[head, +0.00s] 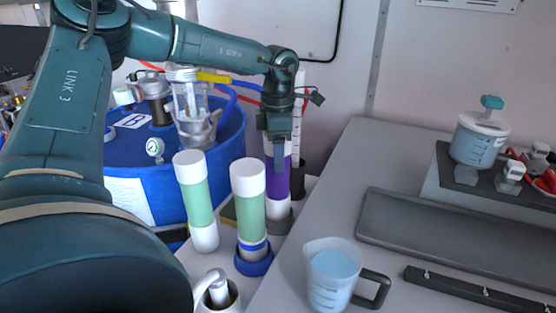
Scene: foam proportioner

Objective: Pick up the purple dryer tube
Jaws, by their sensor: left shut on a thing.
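The purple dryer tube (277,182) stands upright behind the front green tube, with a white band at its lower end above a grey base. My left gripper (279,155) reaches down onto its top from above and is shut on it. The gripper and wrist hide the tube's upper end. I cannot tell whether the tube is lifted off its base. My right gripper is not in view.
Two green tubes with white caps, one at left (196,200) and one in a blue ring (249,205), stand close in front. A blue drum (140,160) is behind. A jug (332,272) and a grey tray (450,235) occupy the table at right.

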